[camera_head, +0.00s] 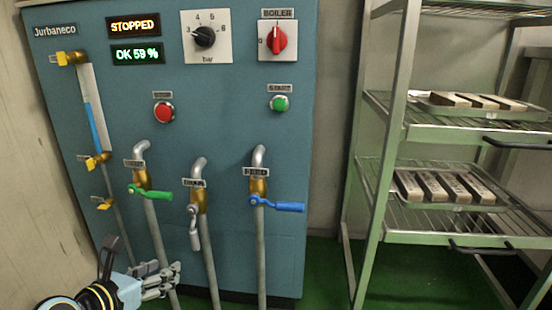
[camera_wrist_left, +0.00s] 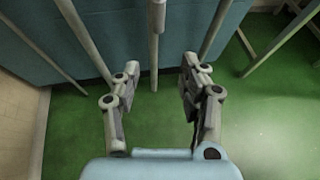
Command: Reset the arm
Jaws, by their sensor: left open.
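My left gripper (camera_head: 158,280) is at the bottom left of the head view, low in front of the blue boiler panel (camera_head: 235,145). In the left wrist view its two fingers (camera_wrist_left: 153,92) are spread apart with nothing between them. The green floor and grey pipes show beyond the fingers. The green-handled valve (camera_head: 150,192) is above the gripper, apart from it. The grey-handled valve (camera_head: 195,225) and the blue-handled valve (camera_head: 277,205) are further right. My right gripper is in neither view.
The panel displays (camera_head: 135,40) read STOPPED and OK 59 %. A red button (camera_head: 164,112), a green button (camera_head: 279,103) and two knobs sit on the panel. Yellow taps (camera_head: 97,161) line the left gauge. A metal rack (camera_head: 385,130) with loaded trays stands right. Green floor lies below.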

